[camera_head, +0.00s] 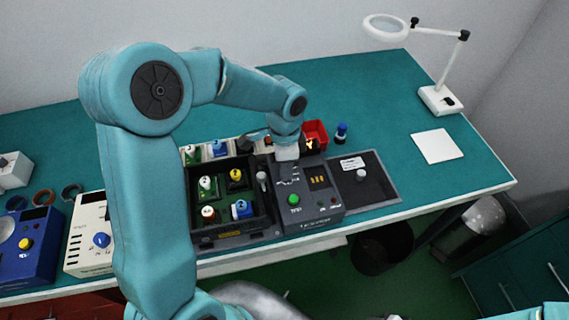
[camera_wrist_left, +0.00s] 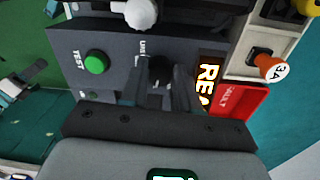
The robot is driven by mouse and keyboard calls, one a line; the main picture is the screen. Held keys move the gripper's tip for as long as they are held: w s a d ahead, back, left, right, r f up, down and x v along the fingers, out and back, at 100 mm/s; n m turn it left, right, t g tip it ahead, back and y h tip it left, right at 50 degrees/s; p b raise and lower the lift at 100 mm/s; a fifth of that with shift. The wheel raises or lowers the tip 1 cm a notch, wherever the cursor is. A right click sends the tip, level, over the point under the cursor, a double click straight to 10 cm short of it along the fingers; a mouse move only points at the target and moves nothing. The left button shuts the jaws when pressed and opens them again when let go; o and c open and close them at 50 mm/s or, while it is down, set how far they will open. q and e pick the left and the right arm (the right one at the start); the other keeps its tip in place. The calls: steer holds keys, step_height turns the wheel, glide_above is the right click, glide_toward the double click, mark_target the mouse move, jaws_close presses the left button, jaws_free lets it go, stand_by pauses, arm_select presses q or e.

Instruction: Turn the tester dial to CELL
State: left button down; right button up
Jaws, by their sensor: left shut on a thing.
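The tester (camera_head: 323,211) is a dark grey box on the bench. Its green TEST button (camera_head: 293,199) also shows in the left wrist view (camera_wrist_left: 96,62). My left gripper (camera_head: 287,176) reaches down over the tester's top face. In the left wrist view its two fingers (camera_wrist_left: 160,78) are shut on the dark dial, one on each side. The fingers cover most of the dial and its markings, so I cannot tell its setting. An orange-lit display (camera_wrist_left: 207,82) beside it shows letters starting "REA", partly cut off.
Left of the tester is a black tray (camera_head: 228,238) with several numbered parts. Right of it is a grey panel (camera_head: 376,190) with a light knob. A red bin (camera_head: 316,133) and a blue-capped bottle (camera_head: 341,132) stand behind. The bench's right side is mostly clear.

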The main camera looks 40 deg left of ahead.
arm_select(q)
steer(key=c, duration=0.8)
jaws_free()
steer(key=shift+w+d, duration=0.1)
steer(key=shift+d, duration=0.05)
steer(key=shift+r, duration=0.15)
steer(key=r, duration=1.6)
steer(key=shift+w+a, duration=0.2)
steer(key=shift+a, duration=0.1)
steer(key=shift+w, duration=0.1)
